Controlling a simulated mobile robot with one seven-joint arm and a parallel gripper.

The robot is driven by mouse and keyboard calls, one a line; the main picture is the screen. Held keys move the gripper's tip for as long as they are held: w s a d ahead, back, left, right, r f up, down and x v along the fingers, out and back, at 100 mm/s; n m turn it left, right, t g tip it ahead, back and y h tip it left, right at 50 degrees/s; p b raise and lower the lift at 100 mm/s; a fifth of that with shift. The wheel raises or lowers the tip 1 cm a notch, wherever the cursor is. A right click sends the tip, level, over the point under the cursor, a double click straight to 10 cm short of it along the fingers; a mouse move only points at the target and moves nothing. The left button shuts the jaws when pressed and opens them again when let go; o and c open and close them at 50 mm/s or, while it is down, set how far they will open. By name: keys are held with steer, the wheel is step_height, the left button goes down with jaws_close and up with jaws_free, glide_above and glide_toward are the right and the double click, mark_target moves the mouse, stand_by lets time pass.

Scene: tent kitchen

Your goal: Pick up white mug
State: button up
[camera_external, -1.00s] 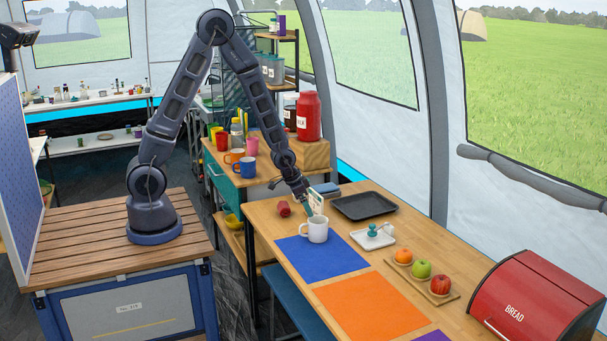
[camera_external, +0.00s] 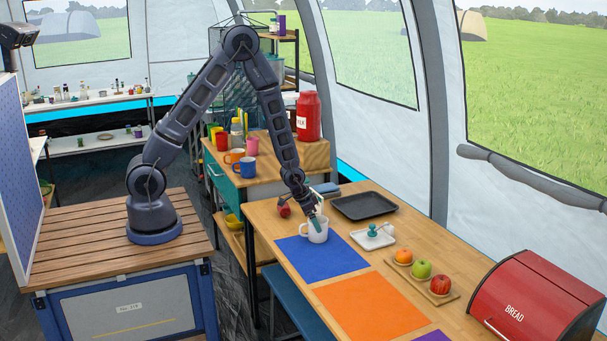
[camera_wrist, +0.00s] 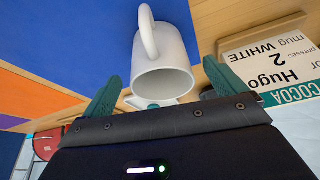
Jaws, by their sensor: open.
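The white mug (camera_external: 314,233) stands upright at the far corner of the blue mat (camera_external: 325,258) on the wooden table. Its handle points left in the external view. My gripper (camera_external: 318,221) is at the mug's rim, with a green fingertip in front of it. In the wrist view the white mug (camera_wrist: 162,62) shows its open mouth and handle, just ahead of and between the two spread green fingers of my gripper (camera_wrist: 162,95). The jaws are open. I cannot tell whether a finger touches the mug.
A dark tray (camera_external: 364,206), a white dish (camera_external: 373,237) with a teal item and a red object (camera_external: 284,208) are near. Fruits (camera_external: 422,270) and a red bread box (camera_external: 538,300) stand further right. The orange mat (camera_external: 372,305) is clear.

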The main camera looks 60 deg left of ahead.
steer(key=shift+x, duration=1.9)
steer(key=shift+w+r, duration=0.1)
steer(key=shift+w, duration=0.1)
steer(key=shift+c, duration=0.5)
steer(key=c, duration=1)
